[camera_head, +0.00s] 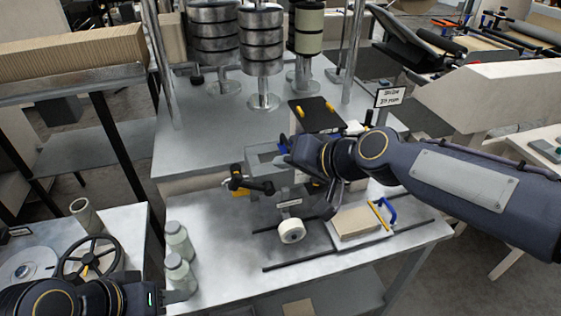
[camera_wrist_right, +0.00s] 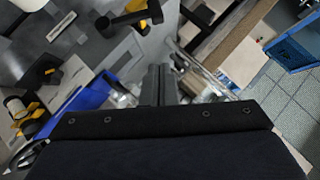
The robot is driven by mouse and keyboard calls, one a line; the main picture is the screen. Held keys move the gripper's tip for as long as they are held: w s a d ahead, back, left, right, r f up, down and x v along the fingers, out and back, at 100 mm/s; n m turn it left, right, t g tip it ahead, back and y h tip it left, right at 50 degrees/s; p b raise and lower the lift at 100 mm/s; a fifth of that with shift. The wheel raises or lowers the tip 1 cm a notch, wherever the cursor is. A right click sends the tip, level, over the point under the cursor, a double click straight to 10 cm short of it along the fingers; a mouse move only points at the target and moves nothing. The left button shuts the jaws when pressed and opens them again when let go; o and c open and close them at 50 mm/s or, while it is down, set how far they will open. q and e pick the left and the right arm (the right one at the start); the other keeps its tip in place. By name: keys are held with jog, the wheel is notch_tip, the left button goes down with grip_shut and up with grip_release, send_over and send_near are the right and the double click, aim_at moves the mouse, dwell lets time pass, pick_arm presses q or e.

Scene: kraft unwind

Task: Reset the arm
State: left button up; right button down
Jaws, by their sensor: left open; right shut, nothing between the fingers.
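My right arm (camera_head: 460,185) reaches in from the right over the metal workbench (camera_head: 215,225). Its dark gripper (camera_head: 328,208) points down above the bench, between a white tape roll (camera_head: 291,231) and a kraft-coloured pad (camera_head: 356,222). In the right wrist view the two fingers (camera_wrist_right: 158,85) are together, with nothing between them. My left gripper (camera_head: 180,292) is at the bottom left, low in the picture beside the bench's left edge. It is open, partly hidden, and close to pale green bottles (camera_head: 179,271).
A handwheel (camera_head: 90,257) stands at the left. Stacked metal discs (camera_head: 261,45) on posts stand at the back. A small sign (camera_head: 388,97), a blue-handled tool (camera_head: 388,210) and a grey box (camera_head: 265,160) surround the right gripper.

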dwell(0.3)
jog(key=s+d+f+h, duration=0.35)
jog(key=s+d, duration=0.65)
jog(key=d, duration=0.4)
jog(key=s+d+f+m+h, duration=0.1)
jog(key=s+d+f, duration=0.2)
jog(key=s, duration=0.3)
jog(key=s+d+f+g+h, duration=0.1)
jog(key=s+d+f, duration=0.3)
jog(key=s+f, duration=0.1)
jog(key=shift+s+m+g, duration=0.3)
jog(key=shift+s+m, duration=0.1)
jog(key=shift+s, duration=0.35)
jog(key=c, duration=2.1)
grip_release()
